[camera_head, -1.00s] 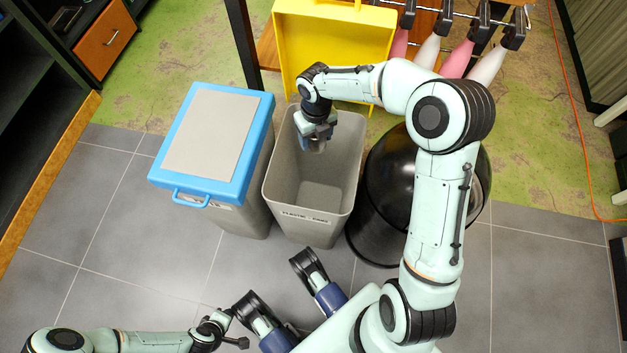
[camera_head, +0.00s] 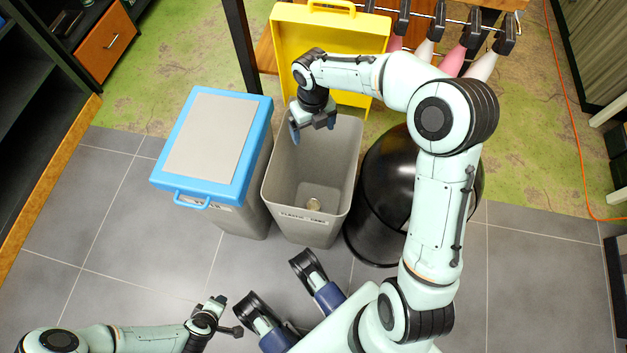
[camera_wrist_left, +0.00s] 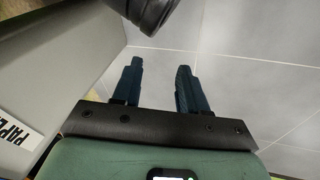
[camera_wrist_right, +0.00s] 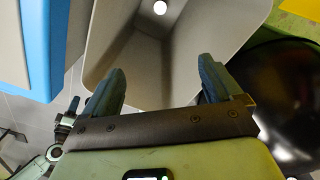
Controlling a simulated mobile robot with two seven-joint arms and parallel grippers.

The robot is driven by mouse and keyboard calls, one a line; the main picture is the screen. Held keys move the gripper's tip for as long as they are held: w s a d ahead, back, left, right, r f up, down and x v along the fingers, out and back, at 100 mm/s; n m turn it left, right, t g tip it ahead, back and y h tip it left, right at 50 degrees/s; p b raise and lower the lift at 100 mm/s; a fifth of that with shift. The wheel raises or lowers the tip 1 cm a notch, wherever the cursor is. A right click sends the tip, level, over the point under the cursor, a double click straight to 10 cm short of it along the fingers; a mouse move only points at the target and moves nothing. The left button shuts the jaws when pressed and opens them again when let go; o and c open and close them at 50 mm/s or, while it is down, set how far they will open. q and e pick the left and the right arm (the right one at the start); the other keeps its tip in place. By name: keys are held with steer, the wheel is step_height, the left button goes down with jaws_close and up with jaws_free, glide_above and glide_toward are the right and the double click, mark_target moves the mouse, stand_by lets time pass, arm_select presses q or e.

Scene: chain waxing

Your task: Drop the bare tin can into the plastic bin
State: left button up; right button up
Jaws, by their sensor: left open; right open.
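My right gripper (camera_head: 309,131) is over the back left part of the bin, open and empty, fingers apart; the fingers also show in the right wrist view (camera_wrist_right: 160,88). My left gripper (camera_head: 226,312) is low at the lower left of the head view, away from the bin. Its two fingers stand apart and empty in the left wrist view (camera_wrist_left: 158,88).
A grey bin with a blue-rimmed lid (camera_head: 213,139) stands left of the plastic bin. A black round bin (camera_head: 385,195) stands right of it. A yellow open box (camera_head: 330,35) is behind. Grey floor tiles at the front left are clear.

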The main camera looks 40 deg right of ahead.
arm_select(q)
steer(key=shift+g+h, duration=0.4)
steer(key=shift+g, duration=0.3)
steer(key=s+r, duration=0.1)
steer(key=s+d+r+p, duration=0.1)
steer(key=s, duration=0.1)
steer(key=s+d+p, duration=0.1)
steer(key=shift+s+d+r, duration=0.15)
steer(key=shift+s+r, duration=0.05)
steer(key=shift+r, duration=0.2)
arm_select(e)
step_height(320, 180, up, 8)
steer(key=shift+f, duration=0.1)
